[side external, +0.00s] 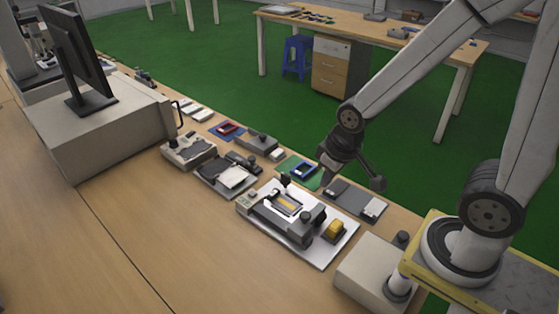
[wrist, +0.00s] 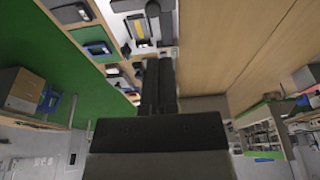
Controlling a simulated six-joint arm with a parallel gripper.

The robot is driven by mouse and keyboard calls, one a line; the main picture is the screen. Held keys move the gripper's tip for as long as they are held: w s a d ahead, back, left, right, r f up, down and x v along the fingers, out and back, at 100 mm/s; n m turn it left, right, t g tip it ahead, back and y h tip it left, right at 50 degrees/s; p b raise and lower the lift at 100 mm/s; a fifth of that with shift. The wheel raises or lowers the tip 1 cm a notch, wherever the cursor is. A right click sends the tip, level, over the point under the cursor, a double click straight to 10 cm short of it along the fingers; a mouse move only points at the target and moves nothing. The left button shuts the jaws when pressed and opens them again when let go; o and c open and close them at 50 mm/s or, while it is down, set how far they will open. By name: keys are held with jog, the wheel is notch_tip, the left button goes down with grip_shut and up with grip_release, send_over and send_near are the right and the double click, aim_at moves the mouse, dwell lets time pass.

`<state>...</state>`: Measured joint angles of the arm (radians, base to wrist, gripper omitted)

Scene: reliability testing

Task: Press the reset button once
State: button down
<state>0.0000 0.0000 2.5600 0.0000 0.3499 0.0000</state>
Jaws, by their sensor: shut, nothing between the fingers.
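A green mat with a blue frame (side external: 300,170) and a grey tray (side external: 357,200) lie behind the fixture. Several other devices line the bench to the left, up to a monitor (side external: 78,55). A beige box (side external: 375,270) stands at right. The front wooden bench surface is clear.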

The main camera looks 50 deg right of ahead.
jog(key=n+t+y, duration=0.2)
jog(key=n+t, duration=0.4)
jog(key=n, duration=0.5)
send_over(255, 194)
notch_tip(255, 194, down, 10)
jog(key=shift+d+f, duration=0.1)
jog(key=shift+f, duration=0.15)
jog(key=shift+f, duration=4.2)
jog(key=shift+f, duration=0.15)
jog(key=shift+f, duration=0.25)
